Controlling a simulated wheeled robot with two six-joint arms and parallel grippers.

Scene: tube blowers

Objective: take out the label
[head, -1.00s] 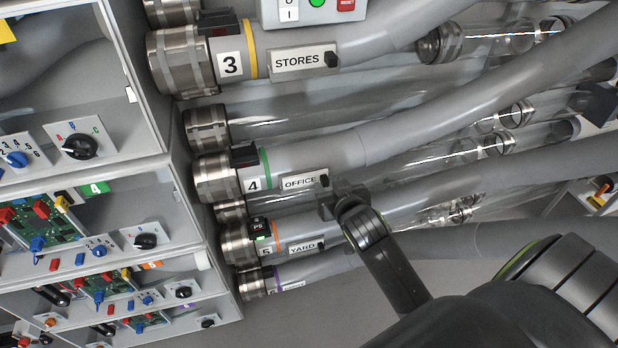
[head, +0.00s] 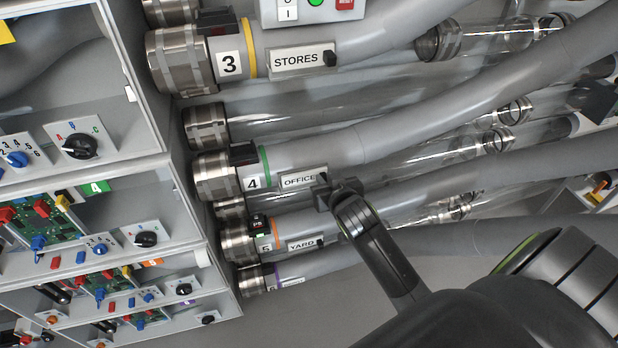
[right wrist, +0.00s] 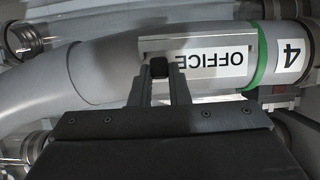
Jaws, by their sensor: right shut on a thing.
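The white OFFICE label (head: 297,181) sits on grey tube 4 in the head view, right of the green ring. In the right wrist view the label (right wrist: 218,63) shows upside down in a grey holder (right wrist: 185,44) on the tube. My right gripper (head: 323,195) is at the label's right end in the head view. In the right wrist view my right gripper (right wrist: 160,76) is shut on the label's black tab (right wrist: 158,67). The fingers hide part of the label. My left gripper is not in view.
A STORES label (head: 298,59) is on the tube above and a YARD label (head: 301,244) on the tube below. Neighbouring grey and clear tubes run close by. Cabinets with knobs and circuit boards (head: 45,225) stand at the left. Open floor (head: 290,320) shows below.

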